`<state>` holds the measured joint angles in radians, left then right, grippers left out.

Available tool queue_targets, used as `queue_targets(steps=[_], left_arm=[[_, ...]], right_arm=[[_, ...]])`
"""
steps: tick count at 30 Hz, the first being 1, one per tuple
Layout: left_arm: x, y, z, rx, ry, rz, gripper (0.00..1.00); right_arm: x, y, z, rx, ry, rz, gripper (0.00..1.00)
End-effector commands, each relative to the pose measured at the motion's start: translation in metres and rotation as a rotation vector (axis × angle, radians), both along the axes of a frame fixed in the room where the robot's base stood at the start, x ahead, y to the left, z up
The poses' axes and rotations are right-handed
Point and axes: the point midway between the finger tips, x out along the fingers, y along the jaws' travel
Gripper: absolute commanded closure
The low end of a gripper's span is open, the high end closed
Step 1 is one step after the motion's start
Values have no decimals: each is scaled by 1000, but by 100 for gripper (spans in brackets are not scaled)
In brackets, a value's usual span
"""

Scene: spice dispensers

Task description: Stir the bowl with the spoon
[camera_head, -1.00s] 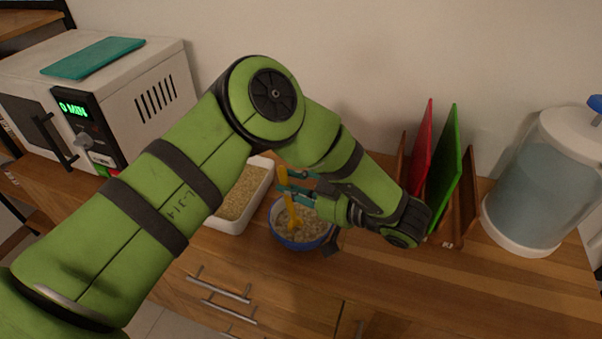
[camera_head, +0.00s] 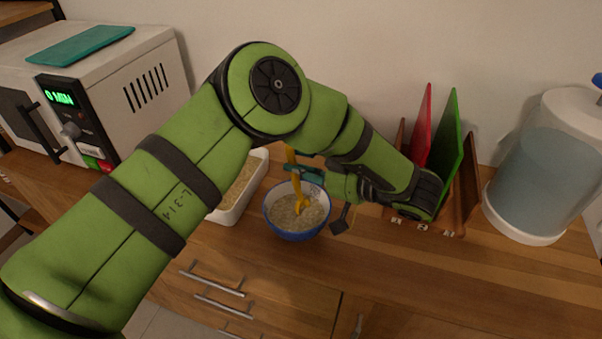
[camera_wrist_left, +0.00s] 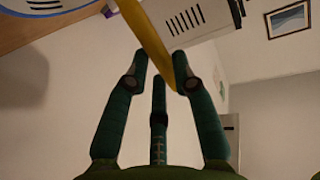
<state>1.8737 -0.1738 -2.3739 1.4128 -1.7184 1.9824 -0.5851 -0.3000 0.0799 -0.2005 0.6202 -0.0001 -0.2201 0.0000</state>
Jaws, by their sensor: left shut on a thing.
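A blue bowl (camera_head: 272,228) with a pale inside holds a light, grainy mix and stands on the wooden counter. A yellow spoon (camera_head: 297,190) stands tilted in the bowl, its lower end in the mix. My left gripper (camera_head: 300,172) is shut on the spoon's upper part, above the bowl's far side. In the left wrist view the spoon (camera_wrist_left: 150,35) runs between the green fingers of my left gripper (camera_wrist_left: 162,72), and the bowl (camera_wrist_left: 45,10) shows at the top left. My right gripper is not in view.
A white tray (camera_head: 232,213) of grain stands left of the bowl, partly behind my arm. A microwave (camera_head: 150,60) is at the left. A rack with red and green boards (camera_head: 446,150) and a water dispenser (camera_head: 540,185) are at the right. The front right counter (camera_head: 450,270) is clear.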

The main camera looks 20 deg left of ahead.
Motion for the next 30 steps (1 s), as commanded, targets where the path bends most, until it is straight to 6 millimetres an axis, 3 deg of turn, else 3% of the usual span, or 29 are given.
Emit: queue_targets(steps=[6, 17, 30], left_arm=[[-13, 3, 3, 1, 2, -1, 100], [-14, 3, 3, 0, 0, -1, 100], [-9, 10, 41, 0, 0, -2, 100]], right_arm=[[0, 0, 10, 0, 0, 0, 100], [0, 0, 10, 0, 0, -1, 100], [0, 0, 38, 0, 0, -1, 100]])
